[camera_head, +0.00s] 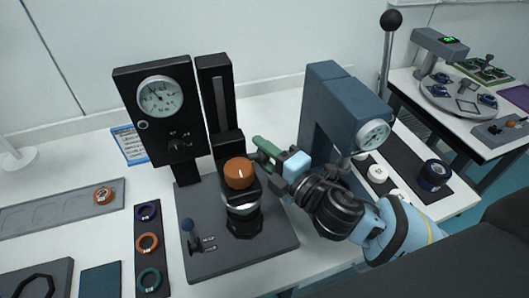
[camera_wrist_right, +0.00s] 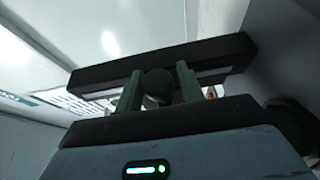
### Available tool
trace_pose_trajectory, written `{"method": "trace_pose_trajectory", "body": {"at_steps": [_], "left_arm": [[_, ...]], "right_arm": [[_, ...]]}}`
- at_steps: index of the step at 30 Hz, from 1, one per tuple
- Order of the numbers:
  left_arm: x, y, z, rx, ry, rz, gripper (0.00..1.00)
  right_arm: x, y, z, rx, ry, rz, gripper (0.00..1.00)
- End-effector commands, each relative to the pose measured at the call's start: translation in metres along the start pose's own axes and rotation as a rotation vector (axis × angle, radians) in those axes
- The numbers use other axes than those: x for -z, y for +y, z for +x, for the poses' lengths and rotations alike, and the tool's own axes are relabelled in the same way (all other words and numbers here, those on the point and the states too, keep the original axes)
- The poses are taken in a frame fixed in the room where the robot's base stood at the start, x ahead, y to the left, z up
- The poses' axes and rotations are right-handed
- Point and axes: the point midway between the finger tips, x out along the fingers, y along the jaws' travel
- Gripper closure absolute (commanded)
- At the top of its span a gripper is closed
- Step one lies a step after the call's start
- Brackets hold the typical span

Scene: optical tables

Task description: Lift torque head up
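The torque head (camera_head: 238,172) is a black carriage with an orange knob on top, on the dark column (camera_head: 217,97) of the tester. A clear ring and a dark cylinder show below it. My right gripper (camera_head: 262,150) has green fingers and comes in from the right beside the head. In the right wrist view, a dark round knob (camera_wrist_right: 157,86) sits between the two fingers (camera_wrist_right: 159,90) in front of a dark bar. The gaps at its sides look narrow, and I cannot tell if the fingers touch it. My left gripper is out of view.
The gauge panel (camera_head: 160,112) stands left of the column, and a small lever (camera_head: 188,228) rises from the base plate (camera_head: 240,262). A blue press (camera_head: 342,108) stands close to my right arm. Coloured rings lie on a strip (camera_head: 147,268) at left.

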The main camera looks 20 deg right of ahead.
Motion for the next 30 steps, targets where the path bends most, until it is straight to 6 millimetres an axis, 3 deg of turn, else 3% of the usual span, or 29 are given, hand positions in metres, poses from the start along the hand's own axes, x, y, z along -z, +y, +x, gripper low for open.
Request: {"method": "trace_pose_trajectory", "body": {"at_steps": [3, 14, 24, 30], "left_arm": [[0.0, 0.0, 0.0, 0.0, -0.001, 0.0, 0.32], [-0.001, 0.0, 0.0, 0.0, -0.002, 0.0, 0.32], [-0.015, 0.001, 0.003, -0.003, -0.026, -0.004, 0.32], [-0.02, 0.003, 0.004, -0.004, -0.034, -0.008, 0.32]], "right_arm": [[0.0, 0.0, 0.0, 0.0, 0.0, 0.0, 0.5], [0.0, -0.001, -0.007, 0.002, 0.0, 0.001, 0.5], [0.001, -0.003, -0.056, 0.006, 0.002, 0.002, 0.5], [0.0, -0.002, -0.074, 0.003, 0.0, 0.002, 0.5]]}}
